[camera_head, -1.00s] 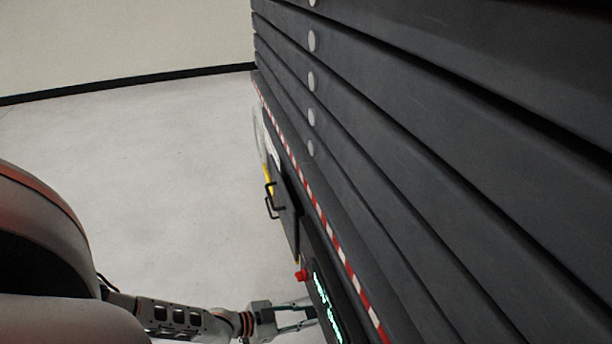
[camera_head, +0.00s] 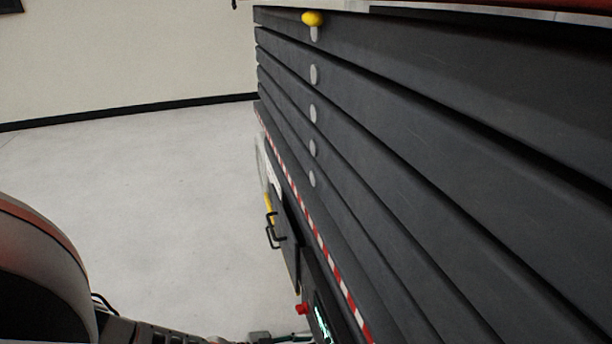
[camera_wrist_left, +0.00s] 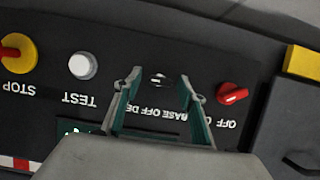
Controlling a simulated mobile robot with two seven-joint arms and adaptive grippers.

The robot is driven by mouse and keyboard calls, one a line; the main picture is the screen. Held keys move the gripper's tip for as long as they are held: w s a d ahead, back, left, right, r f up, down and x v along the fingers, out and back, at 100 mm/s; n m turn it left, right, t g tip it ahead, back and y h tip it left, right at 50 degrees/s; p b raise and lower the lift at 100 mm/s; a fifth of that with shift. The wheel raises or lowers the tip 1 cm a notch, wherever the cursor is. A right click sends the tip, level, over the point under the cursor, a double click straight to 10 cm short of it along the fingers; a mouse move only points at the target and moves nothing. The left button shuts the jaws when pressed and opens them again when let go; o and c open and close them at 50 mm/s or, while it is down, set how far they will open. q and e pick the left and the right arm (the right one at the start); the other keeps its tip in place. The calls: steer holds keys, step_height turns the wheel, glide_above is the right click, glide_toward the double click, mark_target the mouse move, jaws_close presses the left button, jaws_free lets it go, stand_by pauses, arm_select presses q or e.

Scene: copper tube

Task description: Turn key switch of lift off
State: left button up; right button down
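The lift's control panel (camera_wrist_left: 100,35) shows upside down in the left wrist view. The key switch (camera_wrist_left: 158,80) is a small dark round switch with a light rim, beside the upside-down lettering "BASE OFF DE", partly covered. My left gripper (camera_wrist_left: 160,82) is open, its two fingers apart on either side of the key switch, with a gap to it on both sides. Whether the tips touch the panel I cannot tell. In the head view the left gripper (camera_head: 278,337) is cut by the bottom edge beside the lift (camera_head: 430,150). My right gripper is not in view.
A red rotary knob (camera_wrist_left: 232,93) marked "OFF" sits right of the fingers. A white TEST button (camera_wrist_left: 83,66) and a red STOP button (camera_wrist_left: 12,52) on yellow are to the left. A black handle (camera_head: 273,230) juts from the lift's side. The floor (camera_head: 160,200) left is clear.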

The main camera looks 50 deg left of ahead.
arm_select(q)
steer(key=v, duration=1.2)
steer(key=shift+d+r, duration=0.1)
stand_by(0.5)
